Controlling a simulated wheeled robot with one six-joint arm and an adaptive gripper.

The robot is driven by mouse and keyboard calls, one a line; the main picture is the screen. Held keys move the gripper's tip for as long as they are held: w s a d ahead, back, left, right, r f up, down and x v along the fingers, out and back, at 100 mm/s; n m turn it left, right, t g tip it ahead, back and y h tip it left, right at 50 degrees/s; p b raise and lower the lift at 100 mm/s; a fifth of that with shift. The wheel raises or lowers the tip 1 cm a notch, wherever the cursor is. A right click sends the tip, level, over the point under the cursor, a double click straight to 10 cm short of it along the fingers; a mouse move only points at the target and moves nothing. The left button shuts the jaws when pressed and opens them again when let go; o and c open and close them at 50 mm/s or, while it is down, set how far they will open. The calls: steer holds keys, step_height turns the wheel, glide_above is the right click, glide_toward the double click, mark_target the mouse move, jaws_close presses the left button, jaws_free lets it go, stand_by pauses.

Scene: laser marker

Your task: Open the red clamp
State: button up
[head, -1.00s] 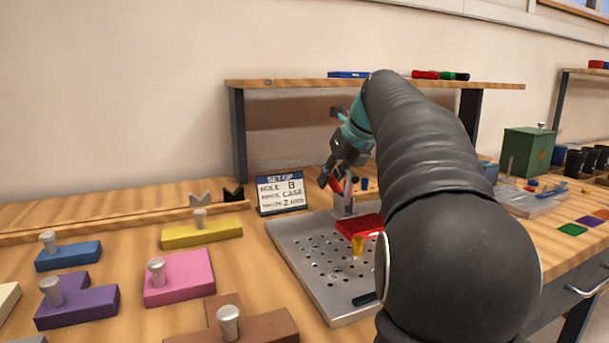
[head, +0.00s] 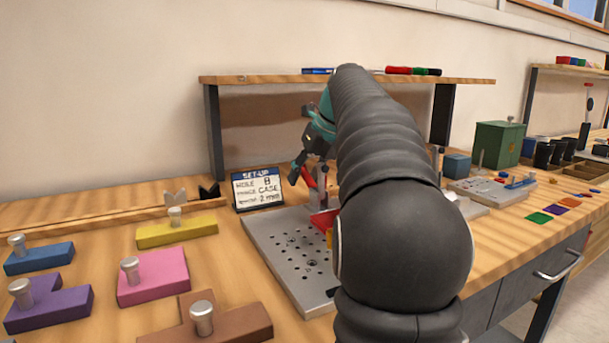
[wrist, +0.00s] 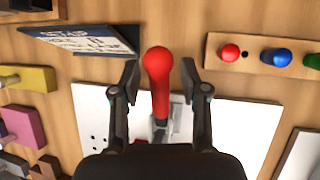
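The red clamp handle (wrist: 158,75) stands between the two fingers of my gripper (wrist: 158,80) in the wrist view. The fingers are spread, with a gap on each side of the handle. In the head view, my gripper (head: 303,172) is at the back of the perforated metal plate (head: 268,237), beside the red handle (head: 309,179). The clamp's metal base (head: 322,199) rises from the plate. A red block (head: 325,220) sits in front of it, partly hidden by my arm.
A set-up sign (head: 258,189) stands behind the plate's left side. Yellow (head: 190,233), pink (head: 155,281) and other knobbed blocks lie to the left. A wooden strip with coloured knobs (wrist: 275,56) is at the right in the wrist view. A shelf (head: 270,80) spans above.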

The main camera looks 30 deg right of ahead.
steer(key=v, duration=1.2)
steer(key=shift+s+a, duration=0.1)
steer(key=shift+a, duration=0.05)
stand_by(0.4)
